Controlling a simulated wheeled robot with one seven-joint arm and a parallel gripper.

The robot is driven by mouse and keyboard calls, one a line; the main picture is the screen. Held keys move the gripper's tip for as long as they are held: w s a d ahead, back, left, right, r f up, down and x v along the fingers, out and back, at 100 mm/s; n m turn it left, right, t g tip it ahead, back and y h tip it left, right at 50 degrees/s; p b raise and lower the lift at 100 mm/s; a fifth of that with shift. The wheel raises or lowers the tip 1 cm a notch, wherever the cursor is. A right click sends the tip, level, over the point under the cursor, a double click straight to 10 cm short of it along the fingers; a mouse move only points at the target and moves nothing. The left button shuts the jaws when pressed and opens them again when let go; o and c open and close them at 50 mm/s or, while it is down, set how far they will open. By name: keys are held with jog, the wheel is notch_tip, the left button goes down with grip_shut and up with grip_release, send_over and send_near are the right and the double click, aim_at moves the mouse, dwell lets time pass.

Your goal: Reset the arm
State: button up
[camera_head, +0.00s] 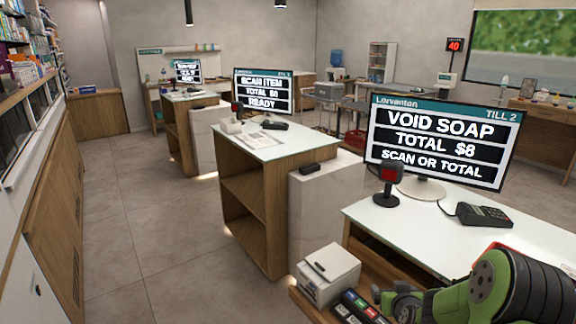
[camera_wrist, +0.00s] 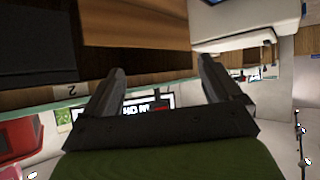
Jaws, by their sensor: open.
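My arm, green and black, shows at the lower right of the head view, folded low beside the near till counter (camera_head: 400,232). My gripper (camera_wrist: 162,66) shows in the wrist view with its two dark fingers spread wide apart. Nothing is held between them. The wrist view looks turned over, with wood panels and a dark block near the top. The fingertips cannot be made out in the head view.
The till screen (camera_head: 440,142) reads "VOID SOAP, TOTAL $8, SCAN OR TOTAL". A scanner (camera_head: 388,185) and card terminal (camera_head: 484,215) stand by it. A white printer (camera_head: 328,273) sits on the lower wooden shelf. Free floor (camera_head: 130,220) lies left of the counters.

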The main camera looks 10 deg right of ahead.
jog(key=s+a+r+n+g+y+p, duration=0.1)
jog(key=s+a+r+n+g, duration=0.1)
jog(key=s+a+r, duration=0.45)
jog(key=s+a+r+n+g+y+p, duration=0.1)
jog(key=s+a+r, duration=0.3)
jog(key=a+r, duration=0.5)
jog(key=s+a+r+g, duration=0.1)
jog(key=s+a+r, duration=0.1)
jog(key=s, duration=0.7)
jog(key=s+a+r+g+y, duration=0.1)
jog(key=s+a+r, duration=0.1)
jog(key=s, duration=0.8)
jog(key=shift+a+r+g, duration=0.15)
jog(key=shift+a+g, duration=0.15)
jog(key=shift+a, duration=0.2)
jog(key=shift+c, duration=0.4)
